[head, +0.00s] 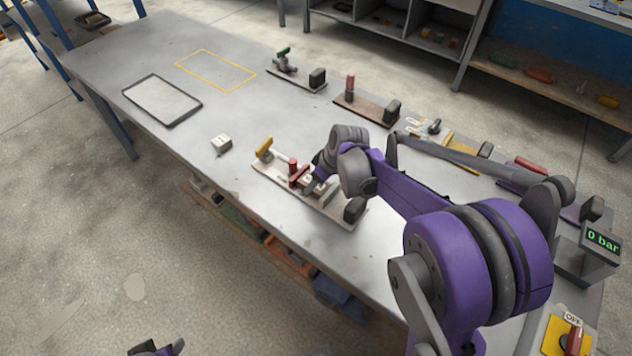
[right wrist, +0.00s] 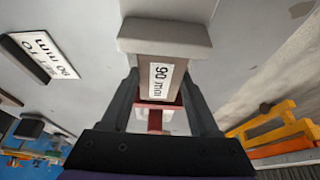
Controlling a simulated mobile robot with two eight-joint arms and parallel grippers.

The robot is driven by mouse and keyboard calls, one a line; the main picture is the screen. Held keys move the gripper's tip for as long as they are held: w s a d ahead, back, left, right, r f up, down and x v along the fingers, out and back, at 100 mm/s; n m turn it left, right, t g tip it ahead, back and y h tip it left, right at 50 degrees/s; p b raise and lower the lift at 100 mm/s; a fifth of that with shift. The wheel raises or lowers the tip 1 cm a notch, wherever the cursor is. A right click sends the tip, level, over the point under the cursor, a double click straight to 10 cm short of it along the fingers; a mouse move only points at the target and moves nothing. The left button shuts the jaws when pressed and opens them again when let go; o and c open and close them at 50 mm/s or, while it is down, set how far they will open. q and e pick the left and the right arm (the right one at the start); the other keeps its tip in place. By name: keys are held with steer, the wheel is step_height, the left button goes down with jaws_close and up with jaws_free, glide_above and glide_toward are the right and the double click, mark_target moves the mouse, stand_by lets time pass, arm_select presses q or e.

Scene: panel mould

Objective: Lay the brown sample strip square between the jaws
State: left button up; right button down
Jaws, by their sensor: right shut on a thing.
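My right gripper (head: 314,186) is at the clamp fixture (head: 338,216) near the front edge of the table. The fixture carries a yellow part (head: 264,148), red parts and a black block (head: 355,209).
A small white labelled block (head: 221,144), a dark-framed tray (head: 128,94) and a yellow outline (head: 228,86) are to the left. More fixtures, one on a brown base (head: 362,116), line the far edge. A display (head: 602,240) reads 0 bar. The table's middle is free.

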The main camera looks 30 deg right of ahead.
steer(key=shift+f, duration=0.2)
steer(key=shift+c, duration=0.6)
jaws_free()
steer(key=shift+s+r, duration=0.1)
steer(key=shift+r, duration=0.4)
steer(key=p+v, duration=0.2)
steer(key=v, duration=0.9)
steer(key=s+a+f+m+h, duration=0.1)
steer(key=s+a+f+m, duration=0.1)
steer(key=s+a, duration=0.4)
steer(key=s+a+f+m+t, duration=0.1)
steer(key=s+a+f, duration=0.4)
steer(key=s, duration=0.7)
steer(key=shift+s+a+m+h, duration=0.4)
steer(key=shift+a+m, duration=0.1)
steer(key=shift+m, duration=0.3)
